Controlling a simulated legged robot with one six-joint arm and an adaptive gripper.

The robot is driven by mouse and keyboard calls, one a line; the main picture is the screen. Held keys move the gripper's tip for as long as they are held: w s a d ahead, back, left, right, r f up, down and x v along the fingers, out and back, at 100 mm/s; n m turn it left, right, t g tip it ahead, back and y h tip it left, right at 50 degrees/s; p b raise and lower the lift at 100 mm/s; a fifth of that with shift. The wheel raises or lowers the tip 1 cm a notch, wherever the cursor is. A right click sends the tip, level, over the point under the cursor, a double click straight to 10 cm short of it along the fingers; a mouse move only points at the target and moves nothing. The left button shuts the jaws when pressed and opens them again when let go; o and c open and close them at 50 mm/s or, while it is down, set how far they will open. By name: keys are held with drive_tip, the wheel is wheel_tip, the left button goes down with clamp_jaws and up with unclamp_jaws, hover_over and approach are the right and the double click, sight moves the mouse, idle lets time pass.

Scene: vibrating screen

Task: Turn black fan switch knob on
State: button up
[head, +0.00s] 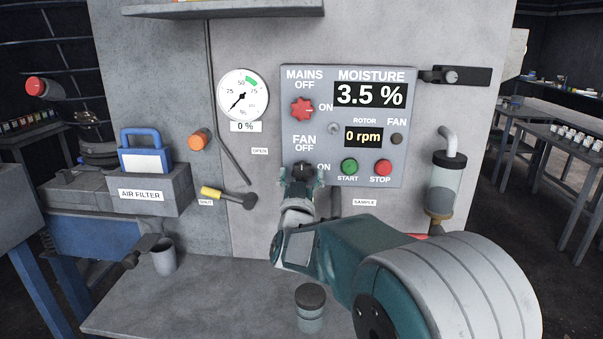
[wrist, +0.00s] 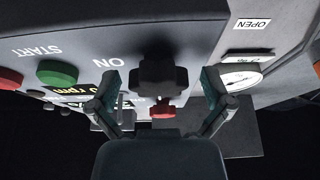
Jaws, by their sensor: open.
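The black fan switch knob (head: 303,169) is on the lower left of the grey control panel (head: 391,160), between the FAN OFF and ON labels. In the wrist view the black knob (wrist: 158,75) has a lobed shape and sits between my open fingers. My gripper (head: 301,178) is at the knob in the head view and partly covers it. In the wrist view my gripper (wrist: 162,90) has a finger on each side of the knob, with gaps visible. I cannot tell how deep the fingers reach around it. The rotor display (head: 363,137) reads 0 rpm.
The red mains knob (head: 302,108) is above the fan knob. A green START button (head: 349,166) and a red STOP button (head: 382,168) are to the right. A yellow-handled lever (head: 228,197) is to the left. A lidded jar (head: 310,307) stands on the bench below.

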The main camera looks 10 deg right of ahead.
drive_tip(key=shift+w, duration=0.1)
drive_tip(key=c, duration=1.1)
